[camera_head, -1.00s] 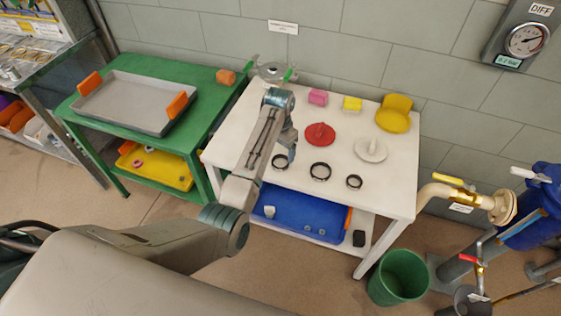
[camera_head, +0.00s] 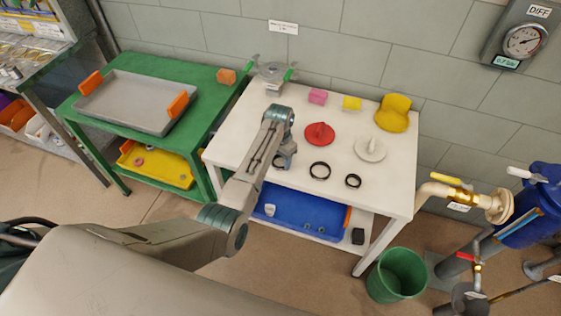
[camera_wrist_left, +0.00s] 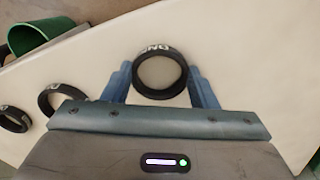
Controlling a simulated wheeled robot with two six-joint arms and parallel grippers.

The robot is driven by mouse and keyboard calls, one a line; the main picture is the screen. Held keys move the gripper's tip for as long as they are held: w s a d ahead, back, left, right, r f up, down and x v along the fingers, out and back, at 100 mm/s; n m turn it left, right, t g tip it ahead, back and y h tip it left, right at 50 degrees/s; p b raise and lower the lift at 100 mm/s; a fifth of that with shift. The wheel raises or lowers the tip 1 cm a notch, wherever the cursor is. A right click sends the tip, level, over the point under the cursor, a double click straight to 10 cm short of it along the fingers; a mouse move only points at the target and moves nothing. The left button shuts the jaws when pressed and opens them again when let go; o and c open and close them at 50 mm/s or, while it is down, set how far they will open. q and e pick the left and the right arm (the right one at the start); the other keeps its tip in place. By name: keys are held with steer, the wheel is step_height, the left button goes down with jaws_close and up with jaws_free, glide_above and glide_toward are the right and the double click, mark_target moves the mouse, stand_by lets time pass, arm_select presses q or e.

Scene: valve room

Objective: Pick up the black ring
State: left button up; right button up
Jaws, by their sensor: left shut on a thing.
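My left gripper (camera_wrist_left: 160,84) is over the white table and shut on a black ring (camera_wrist_left: 160,94), which sits between its two blue-grey fingers in the left wrist view. In the head view this ring (camera_head: 282,165) is partly hidden by the gripper (camera_head: 284,154); I cannot tell whether it still touches the table. A second black ring (camera_head: 312,171) lies just right of it, and a smaller one (camera_head: 347,181) further right. Both also show at the left of the wrist view. My right gripper is not in view.
The white table (camera_head: 385,200) also bears a red disc (camera_head: 319,134), a pale disc (camera_head: 370,149), pink (camera_head: 317,96) and yellow (camera_head: 352,103) blocks and a yellow part (camera_head: 393,113). A green bucket (camera_head: 398,275) stands on the floor at the front right.

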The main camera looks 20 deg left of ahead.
arm_select(q)
steer(key=shift+r, duration=0.2)
steer(key=shift+r+b, duration=0.3)
steer(key=shift+r, duration=0.3)
steer(key=shift+s+r+b, duration=0.35)
steer(key=shift+s+r, duration=0.2)
steer(key=shift+r, duration=0.35)
steer(key=s+d+r+b, duration=0.1)
steer(key=s+b, duration=0.1)
steer(key=s, duration=1.2)
steer(key=shift+s+d+r, duration=0.3)
steer(key=shift+r, duration=0.1)
